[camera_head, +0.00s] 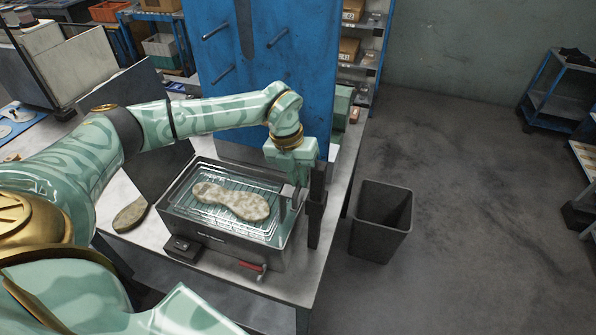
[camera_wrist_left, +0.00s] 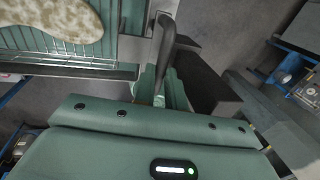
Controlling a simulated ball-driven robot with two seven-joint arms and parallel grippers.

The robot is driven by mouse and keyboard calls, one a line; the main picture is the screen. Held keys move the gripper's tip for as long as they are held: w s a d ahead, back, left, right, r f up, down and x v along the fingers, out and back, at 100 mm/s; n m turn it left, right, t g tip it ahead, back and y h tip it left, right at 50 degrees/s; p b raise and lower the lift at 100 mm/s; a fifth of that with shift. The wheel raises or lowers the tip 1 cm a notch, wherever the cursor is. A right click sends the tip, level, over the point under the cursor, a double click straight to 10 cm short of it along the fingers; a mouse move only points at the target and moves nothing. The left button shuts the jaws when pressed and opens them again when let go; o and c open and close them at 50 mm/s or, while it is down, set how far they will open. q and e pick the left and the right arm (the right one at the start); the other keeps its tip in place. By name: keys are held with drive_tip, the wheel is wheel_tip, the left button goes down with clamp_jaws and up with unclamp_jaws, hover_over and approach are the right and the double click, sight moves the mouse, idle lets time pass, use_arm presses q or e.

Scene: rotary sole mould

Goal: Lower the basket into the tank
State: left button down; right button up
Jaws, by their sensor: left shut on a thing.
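The wire basket (camera_head: 215,217) is at the mouth of the grey metal tank (camera_head: 240,246), inside the rim outline. I cannot tell how deep it sits. A mottled beige sole (camera_head: 232,200) lies flat on its wires. My left gripper (camera_head: 302,198) is at the tank's right end, shut on the basket's handle. In the left wrist view, the handle (camera_wrist_left: 168,45) runs down between the fingers, and the basket wires (camera_wrist_left: 60,62) and sole (camera_wrist_left: 60,15) are at upper left. The fingers partly hide the handle in the head view. My right gripper is out of view.
A red-handled valve (camera_head: 252,267) sticks out at the tank's front. Another sole (camera_head: 131,214) lies on the bench left of the tank. A blue panel with pegs (camera_head: 265,90) stands behind. A dark bin (camera_head: 381,222) is on the floor to the right.

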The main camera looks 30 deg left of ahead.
use_arm(q)
drive_tip(key=c, duration=1.7)
unclamp_jaws()
drive_tip(key=a+r, duration=0.1)
drive_tip(key=r, duration=0.4)
drive_tip(key=a+r, duration=0.1)
drive_tip(key=r, duration=0.4)
drive_tip(key=a+r, duration=0.1)
drive_tip(key=r, duration=0.5)
drive_tip(key=shift+s+a+b, duration=0.1)
drive_tip(key=shift+s+b, duration=0.2)
drive_tip(key=shift+s, duration=0.05)
